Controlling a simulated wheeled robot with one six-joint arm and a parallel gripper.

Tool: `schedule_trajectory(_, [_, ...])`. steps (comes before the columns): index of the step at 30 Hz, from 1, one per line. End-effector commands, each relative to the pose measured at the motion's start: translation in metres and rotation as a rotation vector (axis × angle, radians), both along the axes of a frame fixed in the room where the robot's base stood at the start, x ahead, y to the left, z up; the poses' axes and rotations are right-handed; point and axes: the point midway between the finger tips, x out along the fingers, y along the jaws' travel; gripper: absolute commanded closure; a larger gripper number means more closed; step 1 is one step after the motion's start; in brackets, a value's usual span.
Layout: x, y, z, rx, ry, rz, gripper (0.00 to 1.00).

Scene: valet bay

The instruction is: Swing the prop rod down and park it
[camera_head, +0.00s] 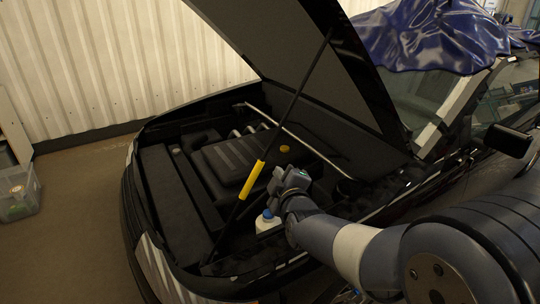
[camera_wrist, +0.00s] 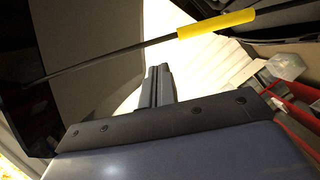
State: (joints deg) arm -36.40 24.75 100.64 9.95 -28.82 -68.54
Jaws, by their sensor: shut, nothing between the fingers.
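The prop rod (camera_head: 277,135) is a thin dark rod with a yellow grip sleeve (camera_head: 252,180). It stands tilted between the engine bay's front edge and the raised hood (camera_head: 310,55). In the wrist view the rod (camera_wrist: 110,57) and its yellow sleeve (camera_wrist: 216,24) cross the top of the picture, beyond my fingers. My gripper (camera_head: 277,180) is shut and empty, just right of the yellow sleeve in the head view. In the wrist view its fingers (camera_wrist: 157,85) are together, with a visible gap to the sleeve. I cannot make out a parking clip for the rod.
A white bottle with a blue cap (camera_head: 267,221) stands in the bay below my gripper. A blue cover (camera_head: 430,38) drapes the car's roof. A clear bin (camera_head: 18,192) stands on the floor at left.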

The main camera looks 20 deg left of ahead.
Motion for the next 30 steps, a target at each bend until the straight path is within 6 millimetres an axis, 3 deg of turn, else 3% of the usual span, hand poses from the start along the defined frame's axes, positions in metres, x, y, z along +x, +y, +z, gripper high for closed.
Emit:
schedule_trajectory(18, [0.079, 0.048, -0.010, -0.001, 0.001, 0.000, 1.00])
schedule_trajectory(30, [0.098, 0.060, -0.013, 0.000, 0.000, 0.000, 1.00])
